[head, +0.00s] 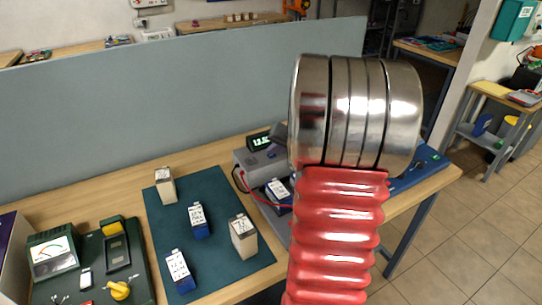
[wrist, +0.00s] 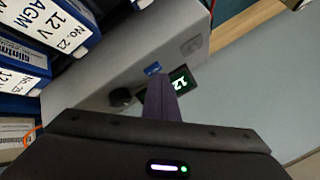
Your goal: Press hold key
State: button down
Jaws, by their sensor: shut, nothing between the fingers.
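The grey tester (head: 248,162) stands on the bench right of the green mat, with a lit green display (head: 259,140). In the wrist view the tester (wrist: 95,75) shows tilted, with its display (wrist: 182,79), a dark knob (wrist: 120,97) and a small blue key (wrist: 152,68), perhaps the hold key; I cannot read its label. My gripper (wrist: 158,80) is shut and empty. Its fingertips appear just beside the blue key and overlap the display's edge; I cannot tell whether they touch. In the head view my arm hides most of the gripper and part of the tester.
A battery (head: 278,189) sits at the tester with a red lead near it. Several batteries stand or lie on the green mat (head: 215,255). An analog meter (head: 52,255) and a yellow-knobbed device (head: 120,290) are at left. A grey partition (head: 150,115) rises behind the bench.

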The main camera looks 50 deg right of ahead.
dwell(0.6)
jog(key=shift+r, duration=0.65)
jog(key=shift+r, duration=0.1)
notch_tip(320, 180, up, 5)
jog(key=shift+f, duration=0.1)
dwell(0.5)
dwell(0.9)
